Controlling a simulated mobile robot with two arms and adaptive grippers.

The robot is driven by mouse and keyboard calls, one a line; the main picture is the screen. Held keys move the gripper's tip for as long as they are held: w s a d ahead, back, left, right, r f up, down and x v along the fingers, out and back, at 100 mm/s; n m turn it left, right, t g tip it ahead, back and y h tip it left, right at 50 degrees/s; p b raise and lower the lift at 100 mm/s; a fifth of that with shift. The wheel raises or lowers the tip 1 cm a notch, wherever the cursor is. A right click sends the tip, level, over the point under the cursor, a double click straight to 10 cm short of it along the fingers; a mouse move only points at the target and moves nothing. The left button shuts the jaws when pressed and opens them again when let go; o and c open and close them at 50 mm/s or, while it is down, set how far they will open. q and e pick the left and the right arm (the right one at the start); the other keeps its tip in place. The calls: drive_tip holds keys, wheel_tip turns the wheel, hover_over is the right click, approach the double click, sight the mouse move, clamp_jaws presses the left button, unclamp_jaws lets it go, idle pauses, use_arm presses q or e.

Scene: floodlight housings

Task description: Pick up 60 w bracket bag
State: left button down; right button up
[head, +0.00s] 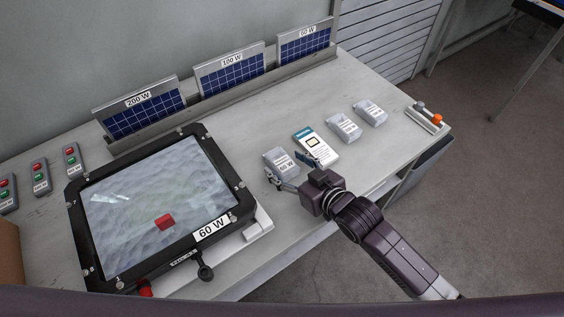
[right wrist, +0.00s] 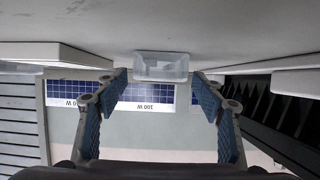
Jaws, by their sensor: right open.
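The 60 W bracket bag (head: 279,160) is a small clear bag with a white label. It lies on the table just right of the big framed floodlight housing. My right gripper (head: 291,172) is open and low over the table, with one finger on each side of the bag's near end. In the right wrist view the bag (right wrist: 161,66) sits between and just beyond the open blue-padded fingertips (right wrist: 160,78). Whether the fingers touch it, I cannot tell. My left gripper is out of view.
A white-and-blue labelled packet (head: 316,147) lies close right of the bag, near the right finger. Two more clear bags (head: 344,127) (head: 370,112) lie further right. Solar panels (head: 230,75) line the back. The table's front edge is close.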

drive_tip(key=shift+w+a+f, duration=0.2)
drive_tip(key=shift+w+a, duration=0.05)
drive_tip(key=shift+w, duration=0.15)
drive_tip(key=c, duration=1.2)
drive_tip(key=shift+c, duration=0.8)
drive_tip(key=shift+r, duration=0.15)
